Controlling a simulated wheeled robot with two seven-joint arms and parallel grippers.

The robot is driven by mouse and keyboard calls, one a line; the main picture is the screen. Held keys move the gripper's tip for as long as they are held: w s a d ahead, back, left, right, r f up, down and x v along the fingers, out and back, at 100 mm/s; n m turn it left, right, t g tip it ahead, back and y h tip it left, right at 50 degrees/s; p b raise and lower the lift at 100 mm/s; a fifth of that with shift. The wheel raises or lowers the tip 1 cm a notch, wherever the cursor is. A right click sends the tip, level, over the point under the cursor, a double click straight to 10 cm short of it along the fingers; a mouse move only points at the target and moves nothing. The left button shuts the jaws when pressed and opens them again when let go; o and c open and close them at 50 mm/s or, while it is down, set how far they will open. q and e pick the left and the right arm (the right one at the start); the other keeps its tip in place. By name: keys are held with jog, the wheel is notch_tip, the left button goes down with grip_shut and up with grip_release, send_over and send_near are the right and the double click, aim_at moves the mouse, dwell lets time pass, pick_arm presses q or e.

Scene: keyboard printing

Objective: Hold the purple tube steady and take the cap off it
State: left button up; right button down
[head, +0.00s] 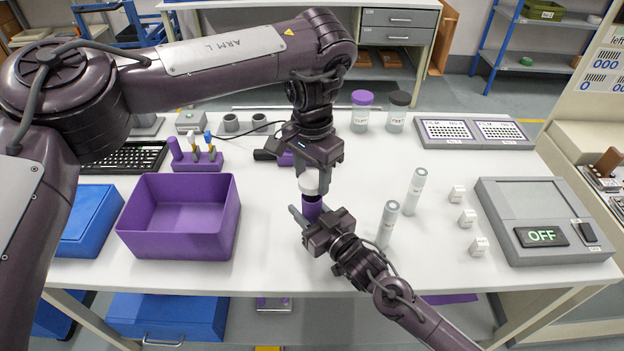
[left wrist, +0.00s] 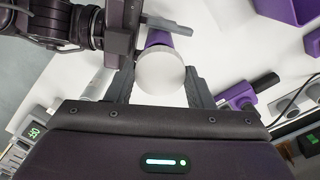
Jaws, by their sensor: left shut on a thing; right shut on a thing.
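The purple tube (head: 312,211) stands about upright above the middle of the white table, with a white cap (head: 309,184) at its top. My right gripper (head: 309,214) is shut on the purple tube from the front right. My left gripper (head: 311,182) comes down from above and is shut on the white cap. In the left wrist view the round white cap (left wrist: 160,73) sits between the fingers of my left gripper (left wrist: 158,85), with part of the purple tube (left wrist: 158,38) showing beyond it. Whether the cap is still seated on the tube is hard to tell.
A purple bin (head: 180,245) stands to the left, beside a blue bin (head: 88,222). Two grey-white tubes (head: 415,192) (head: 387,224) stand to the right, near small white cubes (head: 467,218) and a grey device reading OFF (head: 548,262). Two jars (head: 362,112) (head: 397,112) stand at the back.

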pick_arm(q)
notch_tip(320, 180, up, 2)
jog(key=shift+r, duration=0.1)
pick_arm(e)
jog(key=c, duration=0.9)
grip_release()
jog(key=shift+o, duration=0.5)
